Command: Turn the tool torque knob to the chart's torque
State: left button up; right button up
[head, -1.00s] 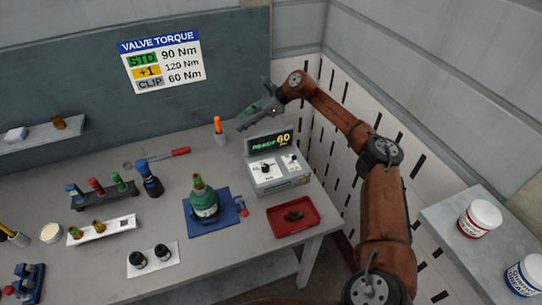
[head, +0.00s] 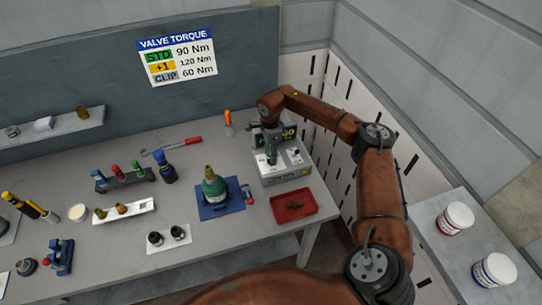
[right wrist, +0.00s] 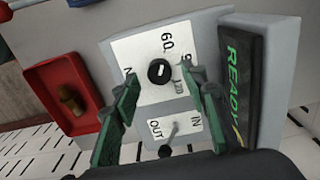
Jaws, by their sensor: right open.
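The torque tool box (head: 283,170) is grey with a white dial plate and stands at the right of the bench. Its black round knob (right wrist: 158,72) shows in the right wrist view, with "60" printed beside it and other marks partly hidden. A toggle marked IN and OUT (right wrist: 174,131) sits nearer my wrist. The valve torque chart (head: 177,57) reads STD 90, +1 120, CLIP 60 Nm. My right gripper (head: 271,156) is open above the plate, its fingers either side of the knob, apparently not touching it.
A red tray (head: 293,205) with a brown piece lies before the box. A green cylinder (head: 214,187) stands on a blue base to its left. An orange-handled tool (head: 229,122) stands behind. The slotted wall panel (head: 325,150) is close on the right.

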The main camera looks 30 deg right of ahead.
jog(key=shift+f, duration=0.75)
jog(key=shift+c, duration=0.4)
grip_shut()
jog(key=shift+m, duration=0.4)
jog(key=m, duration=0.5)
jog(key=shift+m, duration=0.3)
jog(key=m, duration=0.5)
jog(key=shift+r+p, duration=0.1)
jog(key=shift+p, duration=0.3)
jog(key=shift+m, duration=0.4)
